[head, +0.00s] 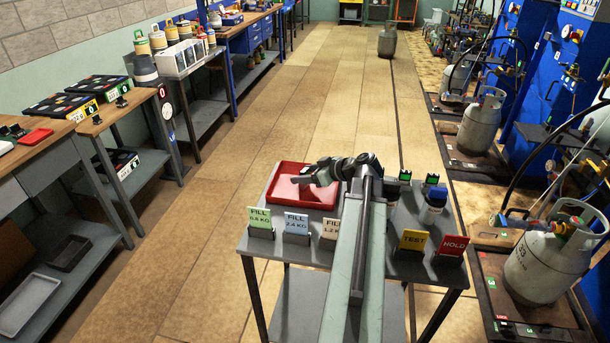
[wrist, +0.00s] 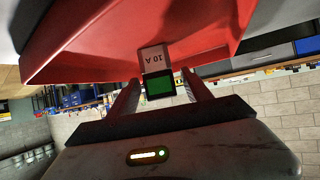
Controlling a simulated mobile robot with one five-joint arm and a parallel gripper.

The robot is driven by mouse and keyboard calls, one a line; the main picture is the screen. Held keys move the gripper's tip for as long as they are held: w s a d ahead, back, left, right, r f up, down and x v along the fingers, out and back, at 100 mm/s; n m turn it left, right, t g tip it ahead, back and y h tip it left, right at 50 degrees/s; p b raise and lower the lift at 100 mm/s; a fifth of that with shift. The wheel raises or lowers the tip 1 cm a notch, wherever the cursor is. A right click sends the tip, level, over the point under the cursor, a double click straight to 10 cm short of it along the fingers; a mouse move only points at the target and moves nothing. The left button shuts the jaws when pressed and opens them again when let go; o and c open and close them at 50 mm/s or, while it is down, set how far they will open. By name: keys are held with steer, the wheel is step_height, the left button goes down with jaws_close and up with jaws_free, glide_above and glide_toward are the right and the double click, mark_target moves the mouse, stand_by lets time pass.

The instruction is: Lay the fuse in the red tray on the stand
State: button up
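The red tray (head: 283,176) is on the grey stand (head: 293,248), at its back left. My gripper (head: 298,181) is over the tray in the head view. In the wrist view the red tray (wrist: 95,50) fills the upper part. The fuse (wrist: 159,84), with a green end and a pale "10 A" label, is between my gripper's fingers (wrist: 160,78). The fingers are spread, with a narrow gap showing at each side of the fuse. I cannot tell whether the fuse rests on the tray's floor. The fuse is not distinguishable in the head view.
FILL cards (head: 297,223) line the stand's front left. A yellow TEST card (head: 413,241) and a red HOLD card (head: 452,247) are at front right. A blue-and-white bottle (head: 432,205) and small green-topped pieces (head: 405,175) are at right. Gas cylinders (head: 548,262) stand beyond.

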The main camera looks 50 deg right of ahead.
steer(key=shift+r, duration=0.2)
steer(key=p+v, duration=0.6)
steer(key=v, duration=0.6)
steer(key=shift+f, duration=0.1)
